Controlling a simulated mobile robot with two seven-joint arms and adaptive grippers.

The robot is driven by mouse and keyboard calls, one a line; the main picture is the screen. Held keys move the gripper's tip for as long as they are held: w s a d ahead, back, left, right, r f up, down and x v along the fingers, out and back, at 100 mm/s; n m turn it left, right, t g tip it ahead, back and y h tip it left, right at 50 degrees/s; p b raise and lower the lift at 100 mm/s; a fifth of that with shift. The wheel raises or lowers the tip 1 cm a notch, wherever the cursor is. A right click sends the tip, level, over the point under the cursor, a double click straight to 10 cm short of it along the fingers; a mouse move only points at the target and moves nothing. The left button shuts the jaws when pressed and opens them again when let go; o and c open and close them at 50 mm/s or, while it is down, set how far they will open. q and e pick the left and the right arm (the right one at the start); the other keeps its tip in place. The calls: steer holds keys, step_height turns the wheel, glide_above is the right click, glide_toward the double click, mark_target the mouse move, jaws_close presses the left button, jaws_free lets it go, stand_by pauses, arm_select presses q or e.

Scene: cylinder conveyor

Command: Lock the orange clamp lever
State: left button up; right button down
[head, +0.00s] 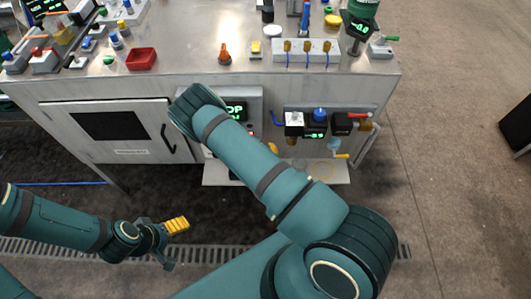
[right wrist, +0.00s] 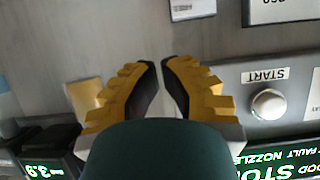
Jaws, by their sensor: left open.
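The orange clamp lever (head: 225,54) stands near the front edge of the grey bench top (head: 185,45) in the head view. The right wrist view does not show it. My left gripper (head: 172,243) is open and empty, low at the left, well below and in front of the bench. My right gripper is hidden behind my right arm in the head view. In the right wrist view, the yellow fingers of my right gripper (right wrist: 160,68) come close together with a narrow gap and nothing visible between them. They are in front of the bench's grey front, beside a START button (right wrist: 268,104).
A white block with several switches (head: 305,51) stands further right. Valves and a blue knob (head: 320,115) project from the front. Open floor (head: 450,150) is at the right.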

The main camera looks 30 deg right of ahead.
steer(key=b+x, duration=0.1)
steer(key=x, duration=0.4)
steer(key=shift+w+d+f, duration=0.1)
steer(key=shift+f, duration=0.05)
steer(key=shift+s+f, duration=0.25)
steer(key=shift+f, duration=0.95)
steer(key=shift+s+a+f+b, duration=0.1)
steer(key=shift+a+f+b, duration=0.2)
steer(key=shift+f, duration=0.35)
